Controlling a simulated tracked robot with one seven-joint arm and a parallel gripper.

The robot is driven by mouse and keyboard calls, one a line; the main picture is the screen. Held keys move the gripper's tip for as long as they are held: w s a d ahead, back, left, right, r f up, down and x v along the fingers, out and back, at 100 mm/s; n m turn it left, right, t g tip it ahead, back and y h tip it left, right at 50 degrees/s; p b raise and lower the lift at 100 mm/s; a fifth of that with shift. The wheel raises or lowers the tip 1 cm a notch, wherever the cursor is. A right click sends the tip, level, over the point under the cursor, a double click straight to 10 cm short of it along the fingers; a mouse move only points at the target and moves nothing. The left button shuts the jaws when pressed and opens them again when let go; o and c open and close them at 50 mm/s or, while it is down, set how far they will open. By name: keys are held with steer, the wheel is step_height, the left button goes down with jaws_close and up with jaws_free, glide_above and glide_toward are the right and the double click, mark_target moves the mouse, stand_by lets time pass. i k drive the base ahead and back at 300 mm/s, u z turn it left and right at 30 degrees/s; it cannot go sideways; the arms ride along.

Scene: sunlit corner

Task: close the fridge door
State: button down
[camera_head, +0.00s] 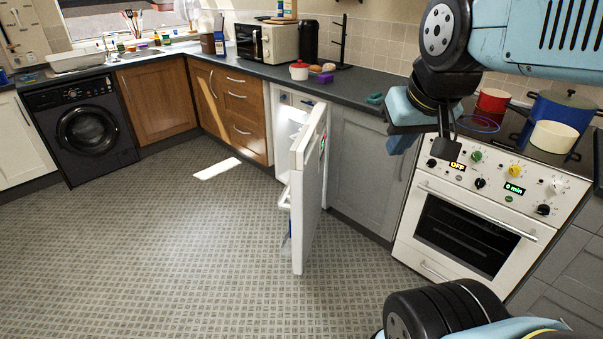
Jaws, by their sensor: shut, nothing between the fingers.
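The white fridge door (309,188) stands wide open, swung out from the counter into the room and seen nearly edge-on. Its inner side faces left, with shelf parts showing along that edge. The fridge interior (289,114) shows to the left of the door, under the worktop. My gripper (446,150) is shut and empty at the upper right, in front of the stove. It is to the right of the door and apart from it.
A white oven (465,222) with knobs stands right of a grey cabinet (363,160). Pots, including a blue pot (562,112), sit on the hob. A black washing machine (84,129) is far left. The tiled floor (160,250) left of the door is clear.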

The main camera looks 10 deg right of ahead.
mark_target(304, 187)
steer(key=u, duration=0.1)
steer(key=i, duration=1)
steer(key=z, duration=0.1)
